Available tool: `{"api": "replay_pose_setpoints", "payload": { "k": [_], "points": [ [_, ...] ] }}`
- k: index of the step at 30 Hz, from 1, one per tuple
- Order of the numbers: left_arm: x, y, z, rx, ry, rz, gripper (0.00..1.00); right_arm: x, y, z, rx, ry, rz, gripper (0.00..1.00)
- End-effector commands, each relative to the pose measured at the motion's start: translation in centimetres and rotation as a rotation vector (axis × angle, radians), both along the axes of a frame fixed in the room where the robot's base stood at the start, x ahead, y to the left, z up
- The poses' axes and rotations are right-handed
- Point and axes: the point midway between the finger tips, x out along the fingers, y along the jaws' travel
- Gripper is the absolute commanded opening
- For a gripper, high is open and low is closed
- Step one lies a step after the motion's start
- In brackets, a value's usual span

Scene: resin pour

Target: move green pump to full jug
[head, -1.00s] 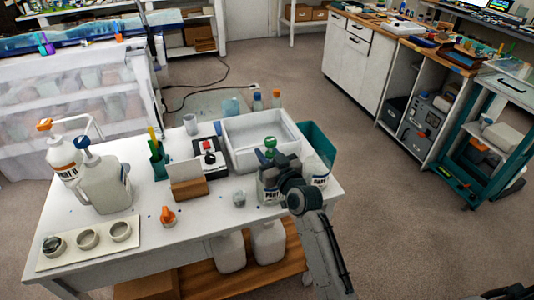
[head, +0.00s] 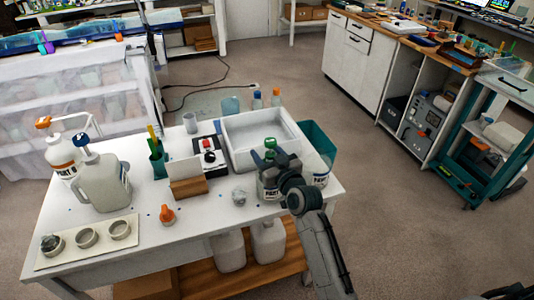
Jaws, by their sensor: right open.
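The green pump (head: 270,143) stands upright on a white jug (head: 267,190) with a PART label, at the table's front right. My right gripper (head: 268,158) is open, with its dark fingers at the pump just below its green top. I cannot tell if they touch it. The gripper hides part of the pump and the jug's top. I cannot see how full either jug is. My left gripper is not in view.
A white tray (head: 231,154) lies behind the pump, with a teal bin (head: 320,137) beside it. A small clear cup (head: 239,196) and an orange-topped piece (head: 167,214) stand in front. An orange-pump bottle (head: 59,154) and a blue-capped jug (head: 103,187) stand left.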

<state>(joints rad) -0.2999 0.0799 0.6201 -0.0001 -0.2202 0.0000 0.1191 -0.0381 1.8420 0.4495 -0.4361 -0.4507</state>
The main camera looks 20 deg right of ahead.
Motion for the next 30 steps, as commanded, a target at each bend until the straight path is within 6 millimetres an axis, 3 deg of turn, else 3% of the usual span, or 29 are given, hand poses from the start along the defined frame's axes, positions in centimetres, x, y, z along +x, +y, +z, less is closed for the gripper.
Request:
{"api": "replay_pose_setpoints", "payload": {
  "k": [5,19,25,30],
  "points": [
    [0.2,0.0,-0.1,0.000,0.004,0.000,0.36,-0.4,-0.1,-0.2,-0.001,0.001,0.000,0.52],
    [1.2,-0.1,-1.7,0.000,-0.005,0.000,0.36,-9.2,-1.8,-0.3,-0.001,0.001,0.000,0.52],
    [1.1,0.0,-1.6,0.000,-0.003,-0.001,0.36,-10.6,-2.0,0.2,-0.001,-0.001,0.000,0.52],
    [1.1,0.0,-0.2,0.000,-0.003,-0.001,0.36,-10.6,-2.0,1.8,0.000,-0.001,0.000,0.52]
  ]
}}
